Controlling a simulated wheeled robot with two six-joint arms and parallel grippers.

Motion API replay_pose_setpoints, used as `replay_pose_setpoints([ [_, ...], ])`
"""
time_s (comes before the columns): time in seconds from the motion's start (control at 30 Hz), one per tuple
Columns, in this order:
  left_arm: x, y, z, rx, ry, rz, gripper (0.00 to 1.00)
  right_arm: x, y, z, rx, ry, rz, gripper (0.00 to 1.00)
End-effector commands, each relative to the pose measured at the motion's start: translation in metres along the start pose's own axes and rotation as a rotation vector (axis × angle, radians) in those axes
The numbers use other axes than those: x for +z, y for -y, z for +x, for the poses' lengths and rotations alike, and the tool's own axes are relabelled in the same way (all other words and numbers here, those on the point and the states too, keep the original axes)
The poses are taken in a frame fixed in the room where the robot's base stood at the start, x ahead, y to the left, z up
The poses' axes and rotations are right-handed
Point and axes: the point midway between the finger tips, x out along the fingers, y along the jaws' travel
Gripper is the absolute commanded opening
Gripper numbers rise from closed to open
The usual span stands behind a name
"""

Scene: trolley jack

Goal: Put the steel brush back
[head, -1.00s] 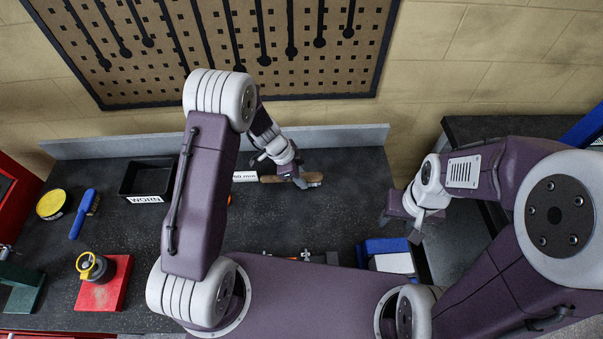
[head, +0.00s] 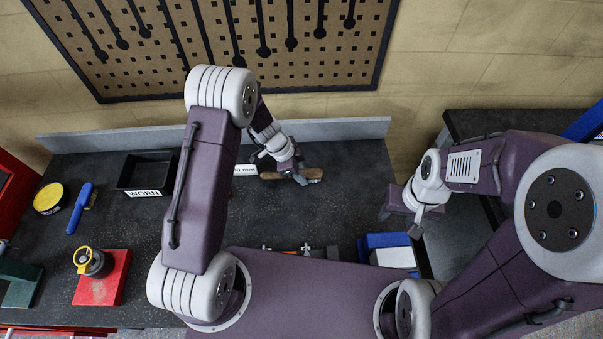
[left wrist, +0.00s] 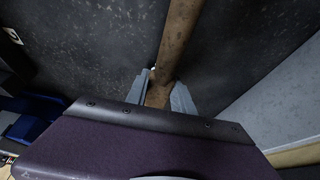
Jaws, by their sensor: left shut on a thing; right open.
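A wooden-handled tool, which looks like the steel brush (head: 313,174), is at the back of the dark bench, lying roughly left to right. Its brown handle also shows in the left wrist view (left wrist: 181,35), running up from between the fingers. My left gripper (head: 300,178) is shut on it; the fingers (left wrist: 160,92) sit on both sides of the wood. The bristles are not clear, and I cannot tell whether it touches the bench. My right gripper (head: 417,222) is open and empty, right of the bench top.
A black tray labelled WORN (head: 146,171) stands at the back left. A white label (head: 244,170) is left of the brush. A blue-handled brush (head: 80,209), yellow tin (head: 48,198) and red block (head: 103,279) are further left. A blue bin (head: 387,245) is front right. The centre-right bench is clear.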

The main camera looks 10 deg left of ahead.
Motion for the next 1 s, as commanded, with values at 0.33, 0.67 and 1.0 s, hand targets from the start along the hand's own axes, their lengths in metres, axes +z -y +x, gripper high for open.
replay_pose_setpoints([
  [0.33, 0.002, 0.000, 0.005, 0.000, 0.000, 0.000, 0.00, 0.001, 0.000, 0.008, 0.000, 0.000, 0.000, 0.51],
  [0.67, 0.002, 0.000, 0.005, 0.000, 0.000, 0.000, 0.54, 0.001, 0.000, 0.007, 0.000, 0.000, 0.000, 0.51],
  [1.0, 0.002, 0.002, -0.034, -0.006, -0.002, 0.000, 0.54, 0.002, 0.000, 0.015, 0.000, 0.000, 0.000, 0.51],
])
